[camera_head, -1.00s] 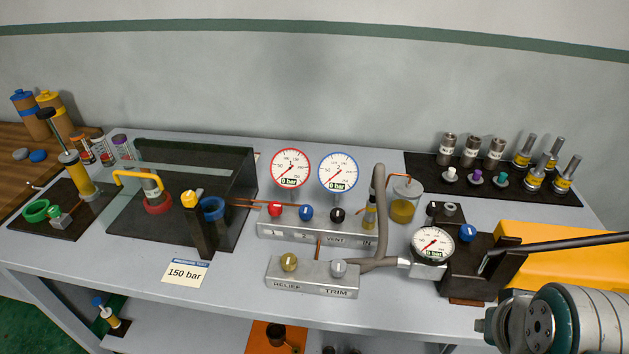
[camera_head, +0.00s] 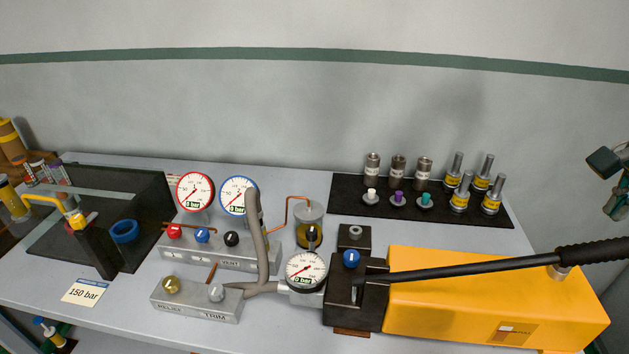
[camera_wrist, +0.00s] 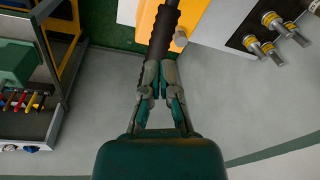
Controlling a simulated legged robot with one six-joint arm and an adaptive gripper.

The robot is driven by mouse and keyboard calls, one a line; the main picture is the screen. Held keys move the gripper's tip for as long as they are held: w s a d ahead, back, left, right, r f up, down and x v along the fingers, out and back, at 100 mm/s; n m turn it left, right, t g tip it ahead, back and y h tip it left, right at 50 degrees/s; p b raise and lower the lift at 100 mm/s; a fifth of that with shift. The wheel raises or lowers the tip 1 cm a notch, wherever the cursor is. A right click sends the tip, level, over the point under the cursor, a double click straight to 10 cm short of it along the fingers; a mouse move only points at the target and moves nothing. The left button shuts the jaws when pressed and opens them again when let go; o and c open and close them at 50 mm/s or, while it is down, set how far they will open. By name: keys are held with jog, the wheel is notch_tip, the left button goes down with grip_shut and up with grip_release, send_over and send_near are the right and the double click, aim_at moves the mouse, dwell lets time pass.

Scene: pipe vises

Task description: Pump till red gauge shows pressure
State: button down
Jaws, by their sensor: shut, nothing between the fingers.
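The red-rimmed gauge (camera_head: 195,191) reads 0 bar, as does the blue-rimmed gauge (camera_head: 239,196) beside it. The pump is a yellow tank (camera_head: 480,295) with a black block (camera_head: 340,312) at its left and a round gauge (camera_head: 306,271), also at 0 bar. Its long black lever (camera_head: 470,264) runs up to the right to a ribbed grip. My gripper (camera_wrist: 160,66) is shut and empty, its fingertips in line with the lever grip (camera_wrist: 164,30) in the wrist view; I cannot tell whether they touch. Part of it shows at the head view's right edge.
A manifold (camera_head: 220,253) with red, blue and black knobs stands under the gauges. A relief and trim block (camera_head: 195,302) sits in front. A black mat (camera_head: 350,206) holds several fittings. A card (camera_head: 86,292) reads 150 bar. Wall space above the bench is clear.

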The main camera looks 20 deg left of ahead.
jog(key=w+d+m, duration=0.1)
jog(key=d, duration=0.1)
jog(key=w+d+r+m+g, duration=0.1)
jog(key=d+m, duration=0.1)
jog(key=d, duration=0.1)
jog(key=w+d+m, duration=0.1)
jog(key=d, duration=0.1)
jog(key=shift+w+d+r+m, duration=0.1)
jog(key=shift+d+r+m, duration=0.1)
jog(key=shift+m, duration=0.1)
jog(key=shift+d+f, duration=0.1)
jog(key=shift+f, duration=0.2)
send_over(626, 254)
jog(key=w, duration=0.2)
notch_tip(626, 254, down, 5)
jog(key=shift+s, duration=0.1)
jog(key=shift+d+f, duration=0.2)
jog(key=shift+f, duration=0.5)
jog(key=shift+a, duration=0.1)
jog(key=shift+d+f, duration=0.25)
jog(key=shift+f, duration=0.65)
jog(key=shift+d+f, duration=0.25)
jog(key=shift+f, duration=0.6)
jog(key=shift+d+f, duration=0.25)
jog(key=shift+f, duration=0.65)
